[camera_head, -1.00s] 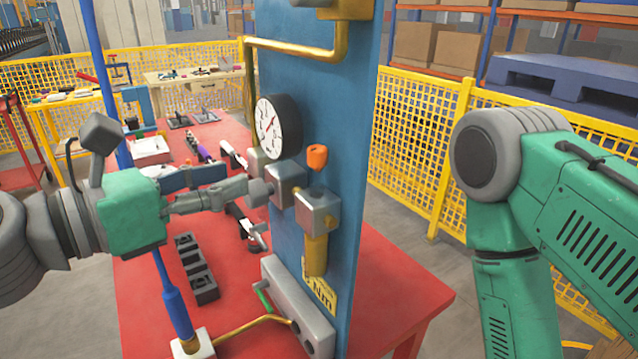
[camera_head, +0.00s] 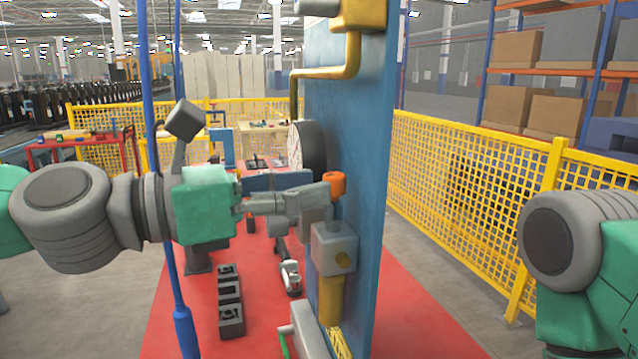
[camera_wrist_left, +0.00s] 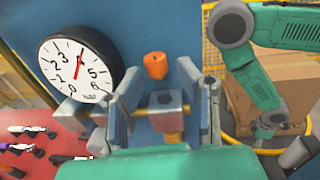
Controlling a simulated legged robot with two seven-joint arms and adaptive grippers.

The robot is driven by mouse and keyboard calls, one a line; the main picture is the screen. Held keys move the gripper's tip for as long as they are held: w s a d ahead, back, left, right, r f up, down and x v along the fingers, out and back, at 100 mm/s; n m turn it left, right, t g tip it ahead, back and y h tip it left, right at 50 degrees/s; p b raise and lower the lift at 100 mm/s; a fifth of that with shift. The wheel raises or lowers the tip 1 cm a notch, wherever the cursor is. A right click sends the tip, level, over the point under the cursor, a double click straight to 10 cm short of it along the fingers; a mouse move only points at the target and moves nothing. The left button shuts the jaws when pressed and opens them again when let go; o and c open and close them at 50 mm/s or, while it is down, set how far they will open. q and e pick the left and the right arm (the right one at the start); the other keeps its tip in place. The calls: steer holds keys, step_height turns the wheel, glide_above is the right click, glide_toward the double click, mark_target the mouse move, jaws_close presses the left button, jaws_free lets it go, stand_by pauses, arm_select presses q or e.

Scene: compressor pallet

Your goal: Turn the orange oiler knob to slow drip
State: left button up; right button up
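The orange oiler knob (camera_head: 334,184) sits above the grey oiler block (camera_head: 334,248) on the blue panel (camera_head: 372,140). A brass-coloured cylinder (camera_head: 330,300) hangs below the block. My left gripper (camera_head: 318,203) is at the oiler, its fingers partly overlapping in the head view. In the left wrist view its two fingers (camera_wrist_left: 158,78) stand apart, and the knob (camera_wrist_left: 155,65) shows between their tips. I see no finger closed on the knob; whether one touches it I cannot tell. My right arm (camera_head: 575,240) is at the right; its gripper does not show clearly.
A white dial gauge (camera_wrist_left: 78,66) is mounted beside the knob, close to the left fingers. A brass pipe (camera_head: 330,72) runs above. Yellow mesh fencing (camera_head: 470,190) stands behind.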

mark_target(331, 176)
arm_select(q)
steer(key=x, duration=0.4)
steer(key=shift+s+d, duration=0.2)
steer(key=shift+d, duration=0.25)
steer(key=shift+w+a, duration=0.15)
steer(key=shift+a, duration=0.1)
steer(key=a, duration=0.4)
steer(key=shift+w+a+f, duration=0.1)
steer(key=shift+w, duration=0.05)
steer(key=shift+d, duration=1)
jaws_close()
steer(key=shift+s+d, duration=0.25)
steer(key=shift+d, duration=0.1)
steer(key=shift+w+d, duration=0.2)
steer(key=shift+d, duration=0.05)
steer(key=shift+w, duration=0.1)
arm_select(e)
steer(key=shift+d+f, duration=0.1)
steer(key=shift+d, duration=0.2)
